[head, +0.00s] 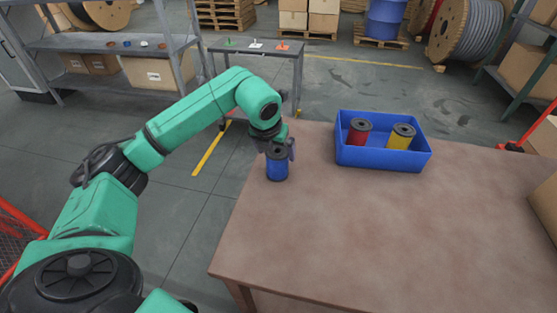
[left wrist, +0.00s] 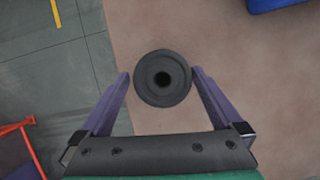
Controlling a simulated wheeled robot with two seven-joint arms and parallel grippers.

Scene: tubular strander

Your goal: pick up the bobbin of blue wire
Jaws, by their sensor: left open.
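The bobbin of blue wire (head: 277,167) stands upright on the brown table near its left edge. In the left wrist view its dark round top flange with a centre hole (left wrist: 162,78) sits between the fingertips. My left gripper (head: 279,149) is right at the bobbin, above and behind it in the head view. In the left wrist view the left gripper (left wrist: 160,82) is open, with one purple finger on each side of the flange. The fingertips look close to the rim; I cannot tell whether they touch it. My right gripper is not in view.
A blue bin (head: 382,163) on the table holds a red bobbin (head: 358,133) and a yellow bobbin (head: 401,138). The brown table (head: 370,220) is clear in front of the bin. A cardboard box (head: 546,212) stands at the right edge.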

